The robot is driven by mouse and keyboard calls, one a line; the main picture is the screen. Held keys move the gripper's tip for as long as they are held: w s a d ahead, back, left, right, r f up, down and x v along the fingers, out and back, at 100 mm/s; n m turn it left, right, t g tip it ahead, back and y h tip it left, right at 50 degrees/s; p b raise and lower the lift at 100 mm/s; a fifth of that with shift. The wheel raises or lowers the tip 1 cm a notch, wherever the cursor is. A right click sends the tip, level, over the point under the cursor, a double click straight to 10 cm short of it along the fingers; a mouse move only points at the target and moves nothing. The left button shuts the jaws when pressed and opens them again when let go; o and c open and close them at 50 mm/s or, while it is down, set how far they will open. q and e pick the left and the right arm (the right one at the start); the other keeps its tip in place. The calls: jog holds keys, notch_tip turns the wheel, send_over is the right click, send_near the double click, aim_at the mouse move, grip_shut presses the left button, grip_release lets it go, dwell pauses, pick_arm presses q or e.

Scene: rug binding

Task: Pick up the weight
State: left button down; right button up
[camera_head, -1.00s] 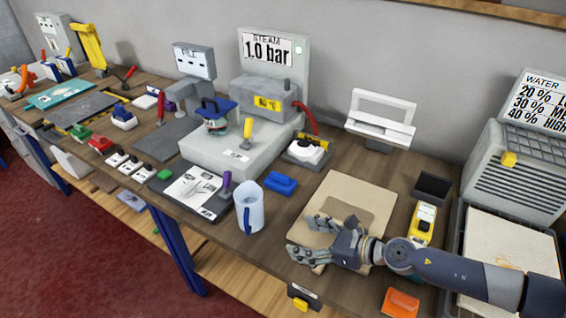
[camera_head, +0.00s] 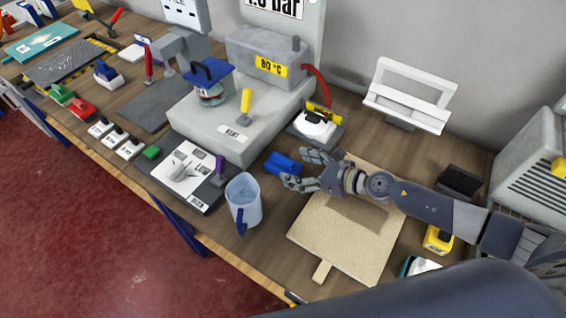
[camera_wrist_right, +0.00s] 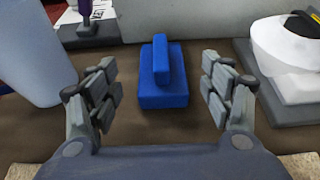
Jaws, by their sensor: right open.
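The blue block with a raised grip, which I take to be the weight (camera_head: 282,163), sits on the wooden bench between the jug and the white iron-like tool. My right gripper (camera_head: 303,170) is open and empty just beside it, with its fingers pointing toward it. In the right wrist view the blue weight (camera_wrist_right: 163,75) stands between and ahead of the two open fingers (camera_wrist_right: 163,95), and neither finger appears to touch it. My left gripper is not in view; a dark arm link of mine crosses the bottom right of the head view.
A clear jug (camera_head: 244,203) with a blue handle stands close to the left of the weight. A white tool on a grey stand (camera_head: 316,126) is close to the right. A tan board (camera_head: 345,240) lies under my right forearm. The grey steam station (camera_head: 225,125) is behind.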

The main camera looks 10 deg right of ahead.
aim_at(283, 162)
jog(key=x, duration=0.2)
jog(key=shift+w+a+f+p, duration=0.15)
jog(key=shift+w+a+p, duration=0.05)
jog(key=shift+w+p, duration=0.15)
jog(key=x, duration=0.2)
jog(key=shift+w+a+f, duration=0.25)
jog(key=c, duration=1.6)
grip_shut()
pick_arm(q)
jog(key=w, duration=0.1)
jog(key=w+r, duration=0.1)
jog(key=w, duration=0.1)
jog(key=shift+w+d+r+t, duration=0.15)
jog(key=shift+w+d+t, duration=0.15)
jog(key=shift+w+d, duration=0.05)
pick_arm(e)
jog(key=shift+w+r, duration=0.25)
